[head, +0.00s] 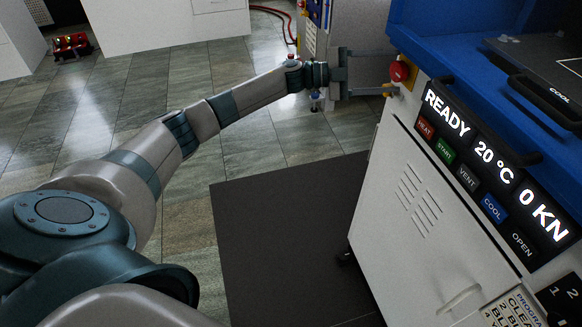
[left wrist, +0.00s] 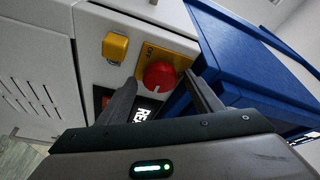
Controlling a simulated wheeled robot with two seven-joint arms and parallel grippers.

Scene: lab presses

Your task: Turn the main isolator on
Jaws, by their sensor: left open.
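My left gripper (head: 388,73) is open and points at the knob. In the left wrist view its fingertips (left wrist: 158,78) lie on either side of the knob; I cannot tell whether they touch it. My right gripper is out of view.
A yellow block (left wrist: 115,47) sits beside the plate. The press's display panel (head: 490,170) shows READY, 20 °C and 0 KN. A blue housing (left wrist: 250,75) stands close to one finger. A dark mat (head: 280,240) and open tiled floor lie beside the press.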

